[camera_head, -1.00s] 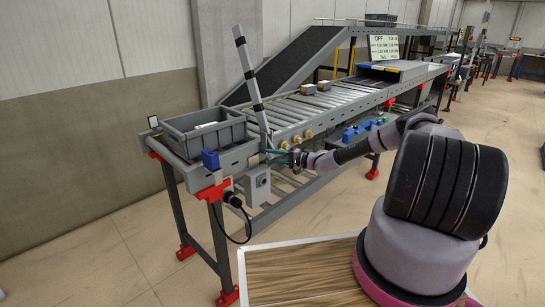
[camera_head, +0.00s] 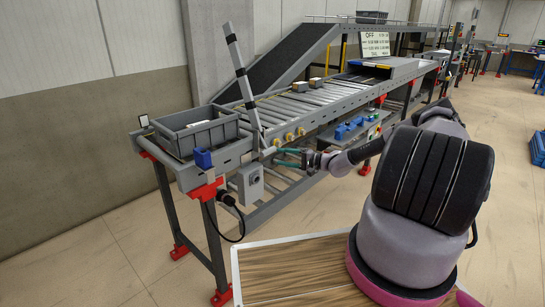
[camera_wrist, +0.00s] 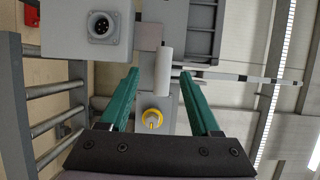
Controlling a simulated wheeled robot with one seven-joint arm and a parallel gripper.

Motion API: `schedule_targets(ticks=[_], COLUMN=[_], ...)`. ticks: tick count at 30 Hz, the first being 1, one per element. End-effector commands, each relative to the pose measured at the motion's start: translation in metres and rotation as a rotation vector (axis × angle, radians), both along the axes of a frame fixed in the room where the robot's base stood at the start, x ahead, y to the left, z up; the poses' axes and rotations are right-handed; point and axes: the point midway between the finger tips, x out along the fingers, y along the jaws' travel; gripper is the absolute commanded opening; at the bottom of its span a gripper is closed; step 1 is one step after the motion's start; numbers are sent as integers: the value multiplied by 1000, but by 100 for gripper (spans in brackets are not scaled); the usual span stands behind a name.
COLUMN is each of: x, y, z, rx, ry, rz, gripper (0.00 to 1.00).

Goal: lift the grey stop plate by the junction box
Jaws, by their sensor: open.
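The grey junction box (camera_head: 250,183) hangs under the near end of the conveyor. It also shows with its round socket at the upper left of the wrist view (camera_wrist: 85,28). Close to it, a pale cylinder (camera_wrist: 163,70), perhaps the handle of the stop plate, lies in line with the gap between my fingers. My gripper (camera_head: 278,157) is open with green fingers, beside the conveyor's side rail. In the wrist view, its fingertips (camera_wrist: 160,75) frame the cylinder; contact is not clear.
A grey crate (camera_head: 198,133) sits on the conveyor end, with a blue block (camera_head: 203,159) at its corner. A banded pole (camera_head: 242,75) rises from the side rail. Yellow knobs (camera_head: 289,137) stick out near my gripper. A black cable hangs below the conveyor.

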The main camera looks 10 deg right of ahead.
Motion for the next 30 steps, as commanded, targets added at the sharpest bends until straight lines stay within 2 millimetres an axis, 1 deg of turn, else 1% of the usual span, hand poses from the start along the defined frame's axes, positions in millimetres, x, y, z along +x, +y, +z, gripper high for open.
schedule_targets(ticks=[1, 3, 6, 14, 15, 17, 18, 20, 23, 25, 29, 30], x=[-4, -8, -12, -13, -13, -13, -13, -13, -14, -17, -31, -36], y=[-7, -14, -19, -21, -21, -21, -21, -21, -17, -13, 1, 5], z=[0, 1, 1, 1, 1, 1, 1, 1, 7, 16, 45, 55], rx=[-1, -1, -1, -1, -1, -1, -1, -2, -18, -48, -147, -185], ry=[0, 0, 1, 1, 1, 1, 1, 0, 3, 7, 32, 42], rz=[-1, -1, 0, 1, 1, 1, 1, 1, 23, 59, 170, 205], gripper=[64, 64, 64, 64, 60, 37, 22, 0, 0, 0, 0, 0])
